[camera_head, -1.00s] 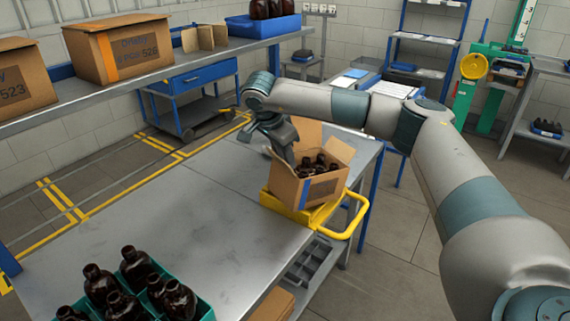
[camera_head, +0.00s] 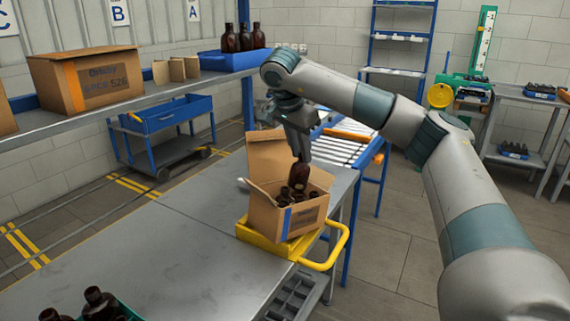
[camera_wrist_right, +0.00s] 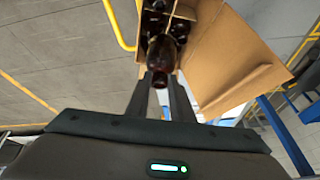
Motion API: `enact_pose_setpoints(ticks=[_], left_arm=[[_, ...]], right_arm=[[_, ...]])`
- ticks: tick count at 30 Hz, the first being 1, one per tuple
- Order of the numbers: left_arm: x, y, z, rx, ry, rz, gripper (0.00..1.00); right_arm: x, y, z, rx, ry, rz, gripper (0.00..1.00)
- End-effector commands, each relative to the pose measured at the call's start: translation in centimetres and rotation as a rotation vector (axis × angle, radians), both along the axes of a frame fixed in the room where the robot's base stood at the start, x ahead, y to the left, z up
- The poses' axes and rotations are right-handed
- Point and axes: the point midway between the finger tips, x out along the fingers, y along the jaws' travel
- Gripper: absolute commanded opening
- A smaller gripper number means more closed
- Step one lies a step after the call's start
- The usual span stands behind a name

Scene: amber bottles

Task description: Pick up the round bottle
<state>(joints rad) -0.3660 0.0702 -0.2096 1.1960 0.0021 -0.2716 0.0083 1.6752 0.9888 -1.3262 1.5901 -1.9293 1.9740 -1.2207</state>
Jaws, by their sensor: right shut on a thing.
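My right gripper (camera_head: 300,150) points down above the open cardboard box (camera_head: 284,222) and is shut on a brown round bottle (camera_head: 299,173). The bottle hangs roughly upright, with its lower end close above the box. In the right wrist view the right gripper (camera_wrist_right: 161,84) has a finger on each side of the bottle's neck, and the bottle body (camera_wrist_right: 160,54) overlaps the box opening. Several other dark bottles (camera_head: 289,194) stand inside the box, partly hidden by its walls. My left gripper is not in view.
The box sits on a yellow wheeled or handled carrier (camera_head: 264,244) at the bench's right end. A green crate (camera_head: 126,313) with brown bottles is at the lower left. A shelf (camera_head: 170,88) holds a box and a blue bin (camera_head: 233,60) with bottles. The middle bench (camera_head: 170,240) is clear.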

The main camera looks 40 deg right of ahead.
Motion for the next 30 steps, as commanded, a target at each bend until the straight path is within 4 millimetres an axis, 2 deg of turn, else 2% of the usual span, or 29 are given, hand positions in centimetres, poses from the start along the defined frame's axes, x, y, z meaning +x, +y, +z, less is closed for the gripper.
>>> enact_pose_setpoints(ticks=[6, 30], left_arm=[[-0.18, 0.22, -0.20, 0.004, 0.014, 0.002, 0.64], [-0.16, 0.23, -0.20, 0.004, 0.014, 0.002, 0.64]], right_arm=[[-0.51, -0.88, 0.54, 0.000, 0.002, -0.001, 0.00], [-0.50, -0.85, 0.55, 0.000, 0.001, 0.000, 0.00]])
